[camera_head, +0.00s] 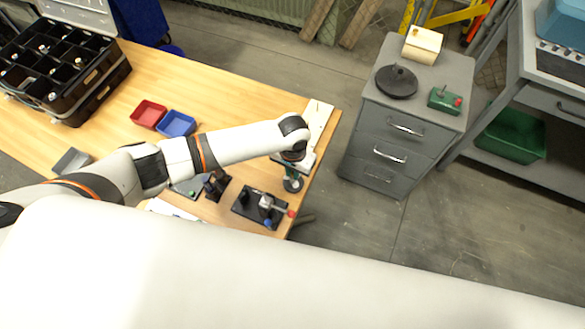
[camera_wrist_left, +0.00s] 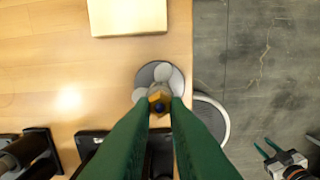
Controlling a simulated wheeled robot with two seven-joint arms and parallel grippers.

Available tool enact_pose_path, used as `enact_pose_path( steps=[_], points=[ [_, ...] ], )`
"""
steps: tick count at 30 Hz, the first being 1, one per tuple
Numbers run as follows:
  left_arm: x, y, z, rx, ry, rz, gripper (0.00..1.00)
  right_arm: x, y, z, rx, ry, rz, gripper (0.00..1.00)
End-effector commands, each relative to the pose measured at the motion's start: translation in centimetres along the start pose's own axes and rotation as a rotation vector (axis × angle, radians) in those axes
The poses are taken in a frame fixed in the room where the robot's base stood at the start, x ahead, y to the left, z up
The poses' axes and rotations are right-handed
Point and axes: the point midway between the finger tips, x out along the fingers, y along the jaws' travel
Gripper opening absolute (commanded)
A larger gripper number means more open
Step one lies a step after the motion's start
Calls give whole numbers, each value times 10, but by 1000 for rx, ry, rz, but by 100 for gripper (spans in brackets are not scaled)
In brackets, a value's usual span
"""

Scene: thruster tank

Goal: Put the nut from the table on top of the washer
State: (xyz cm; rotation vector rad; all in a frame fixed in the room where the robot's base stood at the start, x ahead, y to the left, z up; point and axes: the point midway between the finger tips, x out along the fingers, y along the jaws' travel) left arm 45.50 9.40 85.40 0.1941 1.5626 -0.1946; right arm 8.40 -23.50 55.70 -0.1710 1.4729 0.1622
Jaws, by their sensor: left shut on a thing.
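My left gripper (camera_wrist_left: 158,104) has its green fingers closed on a small brass-coloured nut (camera_wrist_left: 158,97), seen end-on with a dark hole. In the left wrist view the nut lies in line with a grey round part (camera_wrist_left: 148,76) with lighter rounded pieces, near the table's edge. I cannot tell whether the nut touches it. The washer cannot be made out separately. In the head view my left gripper (camera_head: 291,171) points down over the table's right end; the nut is too small to see there. My right gripper (camera_wrist_left: 264,146) shows at lower right in the wrist view, fingers apart and empty.
A pale block (camera_wrist_left: 128,16) lies on the table near the grey part. A black fixture (camera_head: 262,206) stands close by at the table's corner. Red (camera_head: 149,114) and blue (camera_head: 177,123) bins sit further left. A grey drawer cabinet (camera_head: 390,125) stands across a floor gap.

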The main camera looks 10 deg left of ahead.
Motion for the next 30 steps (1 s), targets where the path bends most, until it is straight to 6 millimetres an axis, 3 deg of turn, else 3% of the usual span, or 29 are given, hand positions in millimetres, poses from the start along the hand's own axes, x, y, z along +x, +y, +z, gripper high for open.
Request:
enact_pose_path(
  steps=[7,8,12,23,30],
  points=[
    [1,0,0,0,0,0,0,0,0,0,0,0,0,36],
    [1,0,0,0,0,0,16,0,0,0,0,0,0,36],
    [1,0,0,0,0,1,38,0,0,0,0,0,0,36],
    [-4,1,0,-1,0,1,39,0,0,0,0,0,-1,36],
    [-43,0,1,1,-4,-1,39,4,-1,0,0,0,-1,36]
  ],
)
